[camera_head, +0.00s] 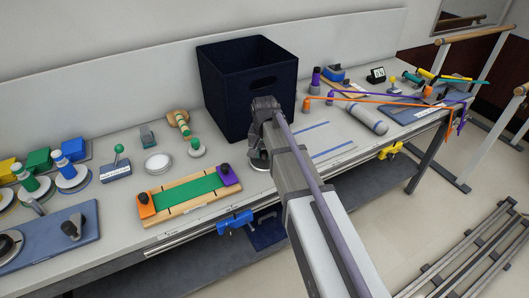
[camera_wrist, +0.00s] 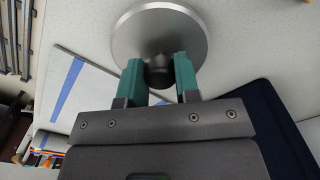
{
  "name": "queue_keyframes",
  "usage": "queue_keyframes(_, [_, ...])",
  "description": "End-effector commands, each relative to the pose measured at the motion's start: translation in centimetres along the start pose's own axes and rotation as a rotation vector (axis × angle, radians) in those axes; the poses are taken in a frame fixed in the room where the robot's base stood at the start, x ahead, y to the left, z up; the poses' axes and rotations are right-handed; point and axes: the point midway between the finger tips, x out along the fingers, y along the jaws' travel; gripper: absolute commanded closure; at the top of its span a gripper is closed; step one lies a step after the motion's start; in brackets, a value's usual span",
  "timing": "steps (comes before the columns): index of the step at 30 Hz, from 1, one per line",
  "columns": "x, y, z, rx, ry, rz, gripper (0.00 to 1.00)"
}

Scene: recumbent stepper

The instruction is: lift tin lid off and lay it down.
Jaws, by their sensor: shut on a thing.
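The tin lid (camera_wrist: 160,38) is a round grey metal disc with a dark knob in the middle, at the top of the wrist view. The teal fingers of my gripper (camera_wrist: 160,75) are shut on that knob from both sides. In the head view my gripper (camera_head: 258,152) is in front of the dark bin, and a grey round edge of the lid (camera_head: 259,164) shows under it. My arm hides much of this spot. I cannot tell whether a tin is under the lid.
The tall dark bin (camera_head: 247,85) stands close behind my gripper. A pale board with blue stripes (camera_head: 322,140) lies to the right. A green strip board (camera_head: 188,195), a white round dish (camera_head: 157,163) and a wooden-handled piece (camera_head: 180,124) are to the left.

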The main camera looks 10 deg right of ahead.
Motion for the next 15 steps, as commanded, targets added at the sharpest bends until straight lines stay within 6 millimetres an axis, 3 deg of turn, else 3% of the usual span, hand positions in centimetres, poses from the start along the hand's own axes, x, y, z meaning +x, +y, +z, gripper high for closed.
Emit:
queue_keyframes(2, [-0.01,0.0,0.0,0.0,0.0,0.0,1.0])
queue_keyframes(3, [-0.01,0.0,-0.01,0.0,0.0,0.0,0.68])
queue_keyframes(12, [-0.02,0.0,-0.01,0.0,0.0,0.0,0.4])
queue_keyframes(15, [-0.02,0.0,0.0,0.0,0.0,0.0,0.4])
